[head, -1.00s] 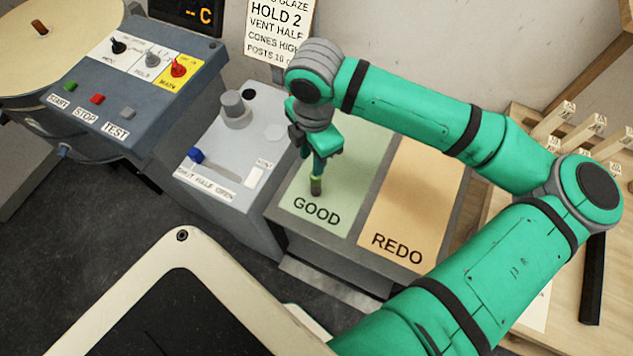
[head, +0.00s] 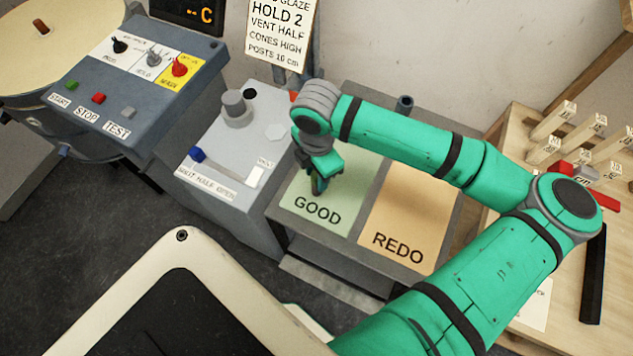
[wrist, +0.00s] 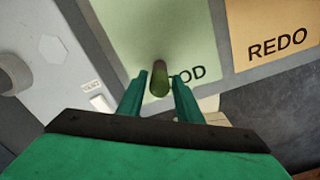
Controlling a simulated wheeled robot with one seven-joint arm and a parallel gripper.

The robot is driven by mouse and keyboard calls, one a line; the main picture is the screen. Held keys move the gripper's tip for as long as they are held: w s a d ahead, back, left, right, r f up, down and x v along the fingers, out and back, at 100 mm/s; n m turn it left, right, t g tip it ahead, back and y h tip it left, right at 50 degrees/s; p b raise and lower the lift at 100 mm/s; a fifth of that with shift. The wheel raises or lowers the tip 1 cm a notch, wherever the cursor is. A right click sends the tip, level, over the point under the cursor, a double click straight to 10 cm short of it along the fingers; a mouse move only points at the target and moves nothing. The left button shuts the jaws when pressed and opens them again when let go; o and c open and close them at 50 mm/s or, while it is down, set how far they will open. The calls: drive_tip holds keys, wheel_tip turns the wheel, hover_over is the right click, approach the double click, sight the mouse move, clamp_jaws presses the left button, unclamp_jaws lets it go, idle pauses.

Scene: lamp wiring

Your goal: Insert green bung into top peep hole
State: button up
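My gripper (head: 318,186) hangs over the green GOOD pad in the head view. In the wrist view its two fingers (wrist: 161,86) are closed around the green bung (wrist: 160,80), a short olive-green plug with a greyer far end. The bung points away from the wrist camera, over the GOOD pad. In the head view the fingers and wrist mostly hide it. I cannot make out the top peep hole in either view.
The orange REDO pad (head: 408,215) lies right of the GOOD pad (head: 318,212). A grey box (head: 225,150) with a blue-handled slider stands left, beside the control panel (head: 135,85). A dark cylinder (head: 404,104) stands behind the pads. A wooden bench with posts is at right.

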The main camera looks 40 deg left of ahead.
drive_tip(key=shift+w, duration=0.1)
drive_tip(key=c, duration=0.8)
drive_tip(key=shift+o, duration=0.2)
drive_tip(key=shift+r, duration=4.35)
drive_tip(key=shift+d, duration=0.1)
